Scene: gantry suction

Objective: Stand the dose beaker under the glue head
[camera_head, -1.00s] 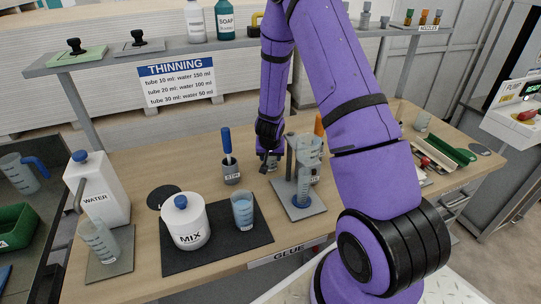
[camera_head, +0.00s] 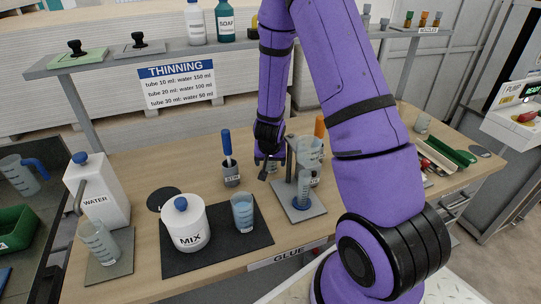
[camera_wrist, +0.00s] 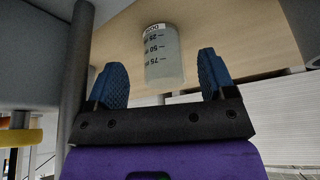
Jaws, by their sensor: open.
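The dose beaker (camera_wrist: 162,58) is a clear, graduated cup with a white label. In the wrist view it stands on the wooden bench between and slightly beyond the two blue finger pads. My gripper (camera_wrist: 162,68) is open, with a gap visible on both sides of the beaker. In the head view my gripper (camera_head: 272,170) is low over the bench, just left of the glue stand, and largely hides the beaker. The glue head (camera_head: 310,152) is a clear container on a grey post, above a square base plate (camera_head: 301,211). A narrow clear vessel shows below it.
A stir cup (camera_head: 231,174) with a blue-handled tool stands left of my gripper. The glue stand's post is close on my gripper's right.

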